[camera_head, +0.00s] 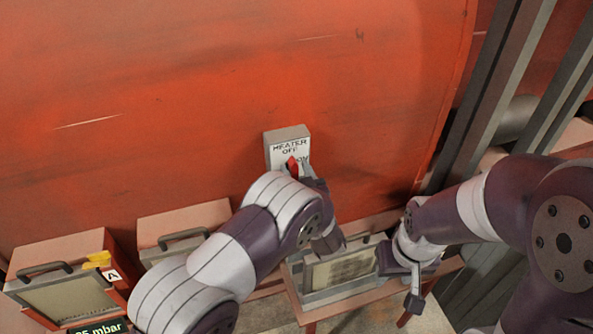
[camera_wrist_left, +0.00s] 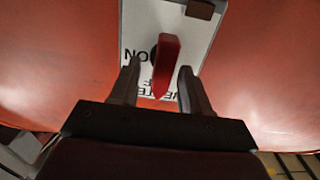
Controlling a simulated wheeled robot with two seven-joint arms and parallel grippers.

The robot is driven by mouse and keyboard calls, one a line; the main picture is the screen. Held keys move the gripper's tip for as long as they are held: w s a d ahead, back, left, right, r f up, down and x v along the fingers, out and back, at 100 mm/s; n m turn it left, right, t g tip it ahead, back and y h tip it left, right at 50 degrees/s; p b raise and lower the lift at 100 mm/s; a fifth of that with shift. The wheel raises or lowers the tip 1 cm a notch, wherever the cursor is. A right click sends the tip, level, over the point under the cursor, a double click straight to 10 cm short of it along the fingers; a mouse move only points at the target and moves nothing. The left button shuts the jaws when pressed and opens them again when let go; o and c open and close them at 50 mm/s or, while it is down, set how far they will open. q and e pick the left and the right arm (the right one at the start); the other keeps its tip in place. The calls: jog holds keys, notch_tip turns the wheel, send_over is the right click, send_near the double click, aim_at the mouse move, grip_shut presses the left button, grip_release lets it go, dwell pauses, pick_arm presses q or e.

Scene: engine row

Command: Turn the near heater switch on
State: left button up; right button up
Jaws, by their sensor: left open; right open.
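The near heater switch is a pale grey box (camera_head: 287,136) on the red wall, lettered HEATER, OFF and ON. Its red lever (camera_head: 292,166) tilts up towards the OFF lettering in the head view. My left gripper (camera_head: 304,172) is at the front of the box and partly hides its lower part. In the left wrist view, the red lever (camera_wrist_left: 167,65) stands between the two open fingers of my left gripper (camera_wrist_left: 157,70), with gaps showing on both sides. My right gripper (camera_head: 402,279) is open and empty, low and to the right, away from the switch.
Below the wall stand a red case (camera_head: 75,248) with a handle, marked A, and a second case (camera_head: 180,220). A framed panel (camera_head: 340,272) lies between my grippers. Grey posts (camera_head: 490,85) rise at the right. The wall above the box is clear.

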pick_arm(q)
jog(key=c, duration=0.5)
jog(key=shift+a, duration=0.1)
grip_shut()
jog(key=m, duration=0.4)
jog(key=shift+d+b, duration=0.2)
jog(key=shift+b, duration=0.15)
jog(key=m, duration=0.4)
jog(key=shift+w+d+m, duration=0.1)
jog(key=shift+d+m, duration=0.1)
jog(key=shift+m, duration=0.1)
jog(key=shift+d+f+m+p, duration=0.1)
jog(key=shift+m+p, duration=0.1)
jog(key=shift+m, duration=1.35)
jog(key=shift+f+m+p, duration=0.15)
jog(key=shift+m, duration=1.35)
jog(key=shift+d+f+m+p, duration=0.1)
jog(key=shift+m+p, duration=0.1)
jog(key=shift+m, duration=1.35)
